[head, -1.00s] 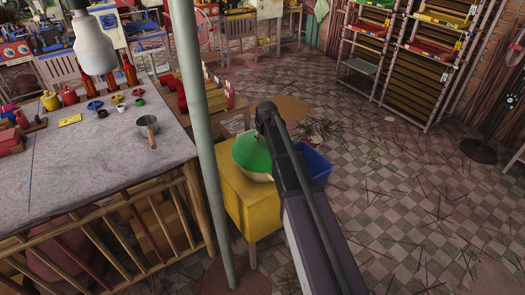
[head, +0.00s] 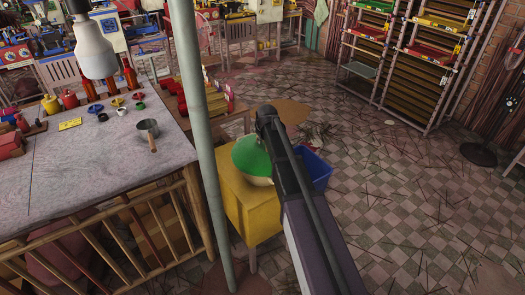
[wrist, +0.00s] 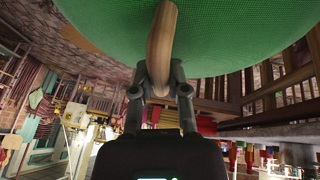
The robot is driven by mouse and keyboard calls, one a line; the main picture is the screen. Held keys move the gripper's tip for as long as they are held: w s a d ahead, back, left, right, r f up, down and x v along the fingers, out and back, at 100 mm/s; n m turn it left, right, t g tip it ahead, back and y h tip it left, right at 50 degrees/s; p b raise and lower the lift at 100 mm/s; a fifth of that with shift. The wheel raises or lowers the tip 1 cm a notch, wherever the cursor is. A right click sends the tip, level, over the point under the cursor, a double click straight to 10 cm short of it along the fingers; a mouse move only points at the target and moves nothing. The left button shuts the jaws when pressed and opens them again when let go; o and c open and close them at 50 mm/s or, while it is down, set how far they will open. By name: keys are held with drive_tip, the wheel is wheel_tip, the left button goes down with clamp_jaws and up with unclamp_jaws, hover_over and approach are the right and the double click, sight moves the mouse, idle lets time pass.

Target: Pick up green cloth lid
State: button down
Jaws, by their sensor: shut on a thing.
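The green cloth lid (head: 250,156) is a domed green cover above the yellow cabinet, just left of my arm. A pale rounded thing (head: 259,181) shows under its edge. In the wrist view the lid's woven green surface (wrist: 230,30) fills the top, with a curved wooden handle (wrist: 162,35) in front of it. My gripper (wrist: 161,72) is shut on this handle, one finger on each side. In the head view my arm hides the fingers and the lid's right side. I cannot tell whether the lid rests on the pale thing or is clear of it.
The yellow cabinet (head: 252,218) stands below the lid. A blue bin (head: 318,169) is behind and right of my arm. A thin pole (head: 200,130) rises left of the cabinet, beside a grey worktable (head: 100,185). The tiled floor at right is open, with shelves (head: 405,60) behind.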

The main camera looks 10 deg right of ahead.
drive_tip(key=shift+r, duration=0.2)
wheel_tip(320, 180, up, 4)
drive_tip(key=p, duration=0.4)
drive_tip(key=shift+f, duration=0.1)
drive_tip(key=s+p, duration=0.1)
drive_tip(key=s, duration=1.5)
drive_tip(key=shift+d+r, duration=0.15)
drive_tip(key=shift+r, duration=0.25)
drive_tip(key=shift+d, duration=0.1)
